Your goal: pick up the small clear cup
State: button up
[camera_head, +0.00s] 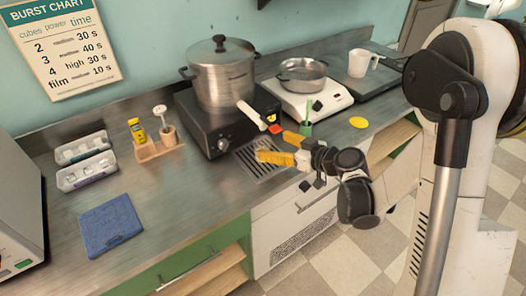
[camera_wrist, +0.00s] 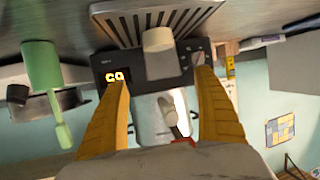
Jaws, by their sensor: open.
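A small, pale, translucent cup (camera_wrist: 158,62) shows in the wrist view, by the metal grate and in front of the black hot plate. That view is turned over, with the counter at the top. I cannot make the cup out clearly in the head view, where my gripper is in the way. My gripper (camera_wrist: 160,92) is open, with its two yellow fingers spread. The cup appears between and beyond the fingertips, with nothing visibly held. In the head view my gripper (camera_head: 270,145) is low over the grate, in front of the hot plate.
A large pot (camera_head: 220,78) stands on the hot plate (camera_head: 195,125). A pale handle-like thing (camera_head: 250,115) is in front of it. A green holder (camera_head: 305,128), white scale (camera_head: 310,104) and white mug (camera_head: 361,62) are to the right. A wooden rack (camera_head: 150,151) and blue pad (camera_head: 110,225) are left.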

aim_at(257, 140)
jog(key=b+x, duration=0.2)
jog(key=x, duration=0.3)
jog(key=shift+a, duration=0.35)
jog(key=shift+s, duration=0.1)
jog(key=c, duration=1.4)
jog(key=shift+r, duration=0.2)
